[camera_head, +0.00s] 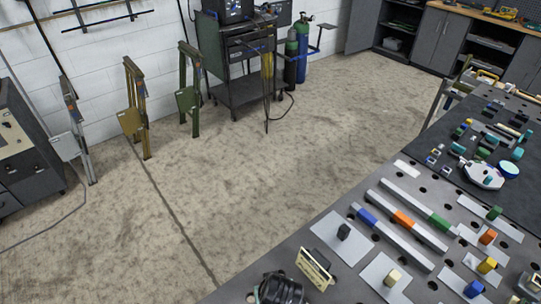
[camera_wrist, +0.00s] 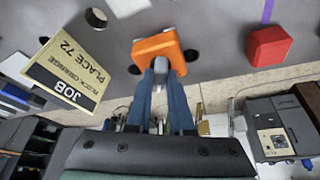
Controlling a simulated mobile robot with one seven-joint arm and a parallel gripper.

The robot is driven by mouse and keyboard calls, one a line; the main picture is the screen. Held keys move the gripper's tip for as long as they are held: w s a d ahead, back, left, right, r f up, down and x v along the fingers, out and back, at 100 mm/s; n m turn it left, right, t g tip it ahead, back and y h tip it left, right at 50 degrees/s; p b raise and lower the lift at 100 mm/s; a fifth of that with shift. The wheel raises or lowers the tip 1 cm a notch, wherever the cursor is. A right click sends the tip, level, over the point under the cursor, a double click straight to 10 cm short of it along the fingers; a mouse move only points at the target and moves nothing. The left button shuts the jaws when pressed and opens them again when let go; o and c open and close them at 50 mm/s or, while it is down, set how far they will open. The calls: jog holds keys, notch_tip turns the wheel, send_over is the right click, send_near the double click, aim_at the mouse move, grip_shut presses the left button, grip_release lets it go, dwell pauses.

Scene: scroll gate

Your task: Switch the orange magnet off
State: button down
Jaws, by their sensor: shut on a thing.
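The orange magnet (camera_wrist: 150,46) shows near the top middle of the wrist view, on the grey table top (camera_wrist: 210,15). A grey knob (camera_wrist: 161,62) sits on its near face. My gripper (camera_wrist: 163,73) has its two blue fingers closed on this knob, one finger on each side. In the head view, a dark part of my arm end (camera_head: 281,289) shows at the bottom edge, and the magnet cannot be made out there. Whether the knob is in its on or off position cannot be told.
A job card (camera_wrist: 72,70) stands left of the magnet; it also shows in the head view (camera_head: 313,269). A red block (camera_wrist: 268,48) lies right of the magnet. Bars with coloured blocks (camera_head: 403,219) and plates lie farther along the table. The floor (camera_head: 230,170) beyond is open.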

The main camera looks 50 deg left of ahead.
jog(key=m+t+h+p, duration=0.1)
jog(key=m, duration=0.2)
jog(key=m+p, duration=0.1)
jog(key=m, duration=0.2)
jog(key=shift+s+a+r+m+t+h, duration=0.1)
jog(key=shift+a+m+t+h, duration=0.05)
jog(key=shift+m+t+h, duration=0.2)
jog(key=m+h, duration=0.1)
jog(key=m, duration=0.2)
jog(key=m+h, duration=0.1)
jog(key=m, duration=0.2)
jog(key=shift+a+t+h, duration=0.15)
jog(key=shift+t+h, duration=0.1)
jog(key=shift+t, duration=0.1)
jog(key=c, duration=0.8)
grip_release()
jog(key=shift+s, duration=0.1)
jog(key=b+v, duration=0.1)
jog(key=v, duration=1.1)
jog(key=shift+r, duration=0.4)
jog(key=shift+s, duration=0.1)
